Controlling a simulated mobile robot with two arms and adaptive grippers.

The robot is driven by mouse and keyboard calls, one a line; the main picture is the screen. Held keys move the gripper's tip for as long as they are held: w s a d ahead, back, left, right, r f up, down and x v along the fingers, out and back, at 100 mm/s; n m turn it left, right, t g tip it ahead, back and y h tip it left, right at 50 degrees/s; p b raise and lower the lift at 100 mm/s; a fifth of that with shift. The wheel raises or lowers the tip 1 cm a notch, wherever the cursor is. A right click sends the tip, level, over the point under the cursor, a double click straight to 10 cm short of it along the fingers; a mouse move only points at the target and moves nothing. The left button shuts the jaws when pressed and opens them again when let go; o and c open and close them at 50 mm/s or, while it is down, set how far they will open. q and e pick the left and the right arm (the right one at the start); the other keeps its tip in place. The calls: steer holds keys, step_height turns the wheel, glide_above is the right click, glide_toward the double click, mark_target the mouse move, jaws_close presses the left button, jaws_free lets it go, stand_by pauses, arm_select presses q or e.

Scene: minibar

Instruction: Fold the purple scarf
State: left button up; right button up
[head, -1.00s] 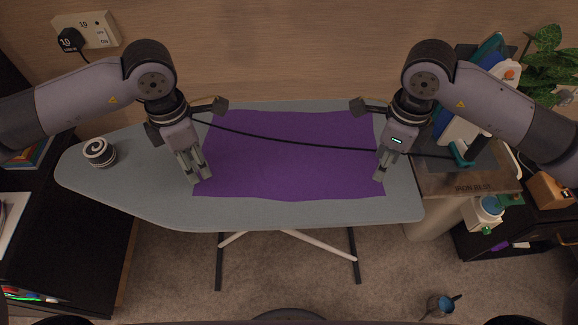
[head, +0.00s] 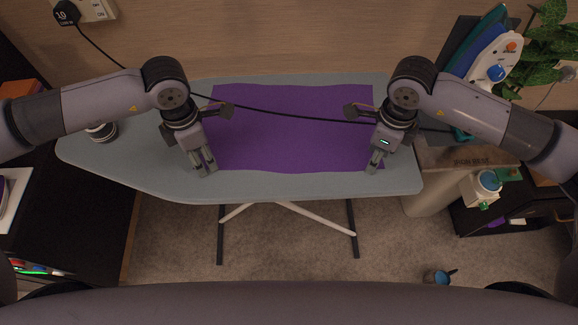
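The purple scarf (head: 290,135) lies flat and spread out on the grey ironing board (head: 130,165). My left gripper (head: 207,168) is at the scarf's near left corner, fingers pointing down, and covers that corner. My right gripper (head: 372,168) is at the near right corner, fingers pointing down, and hides part of that edge. I cannot tell whether either gripper touches the cloth or has its fingers around it.
A black cord (head: 290,116) runs from the wall socket (head: 95,10) across above the scarf. A striped round object (head: 101,131) stands on the board's left end, partly behind my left arm. An iron (head: 490,62) rests at the right on its stand.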

arm_select(q)
steer(key=shift+f, duration=0.2)
arm_select(e)
steer(key=shift+f, duration=0.2)
arm_select(q)
steer(key=shift+c, duration=0.4)
arm_select(e)
steer(key=shift+c, duration=0.4)
arm_select(q)
steer(key=shift+c, duration=0.4)
arm_select(e)
steer(key=shift+c, duration=0.4)
arm_select(q)
steer(key=shift+f, duration=0.1)
jaws_close()
arm_select(e)
steer(key=shift+f, duration=0.1)
jaws_close()
stand_by(0.5)
